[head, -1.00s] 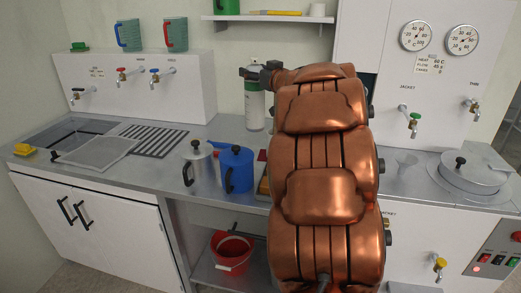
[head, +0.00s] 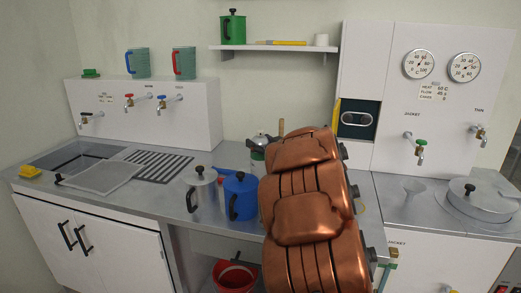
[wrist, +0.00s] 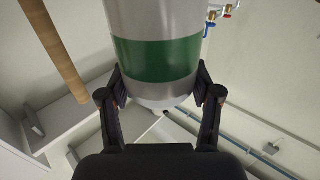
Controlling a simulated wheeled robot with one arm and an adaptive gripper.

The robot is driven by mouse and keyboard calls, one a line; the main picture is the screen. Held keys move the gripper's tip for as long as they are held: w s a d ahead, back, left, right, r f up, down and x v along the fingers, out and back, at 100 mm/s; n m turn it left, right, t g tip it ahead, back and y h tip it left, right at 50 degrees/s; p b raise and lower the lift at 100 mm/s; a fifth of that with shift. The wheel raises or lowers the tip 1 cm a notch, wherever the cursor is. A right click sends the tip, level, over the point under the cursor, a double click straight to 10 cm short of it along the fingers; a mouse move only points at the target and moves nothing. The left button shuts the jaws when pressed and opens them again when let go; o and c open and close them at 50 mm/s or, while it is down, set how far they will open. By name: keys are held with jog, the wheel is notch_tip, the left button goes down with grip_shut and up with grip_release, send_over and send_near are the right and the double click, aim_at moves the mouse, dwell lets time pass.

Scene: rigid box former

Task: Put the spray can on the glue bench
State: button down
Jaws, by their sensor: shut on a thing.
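The spray can is a pale grey cylinder with a green band. In the wrist view the can (wrist: 155,20) stands between the two fingers of my gripper (wrist: 160,97), which is shut on it near one end. In the head view the can (head: 257,155) shows only partly, left of my copper arm, above the back of the long grey bench (head: 205,150). I cannot tell whether the can touches the bench. No glue bench label is readable.
A blue pot (head: 239,195) and a silver pot (head: 200,190) stand on the bench just left of my arm. A wooden stick (wrist: 55,45) stands near the can. A wall shelf (head: 275,47) holds a green pot (head: 233,27). A lidded round vessel (head: 472,195) is at right.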

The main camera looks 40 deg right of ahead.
jog(key=shift+f, duration=1.2)
jog(key=shift+c, duration=1.2)
grip_release()
jog(key=s+a, duration=0.1)
jog(key=s, duration=1.1)
jog(key=shift+a+b, duration=0.25)
jog(key=shift+b, duration=0.1)
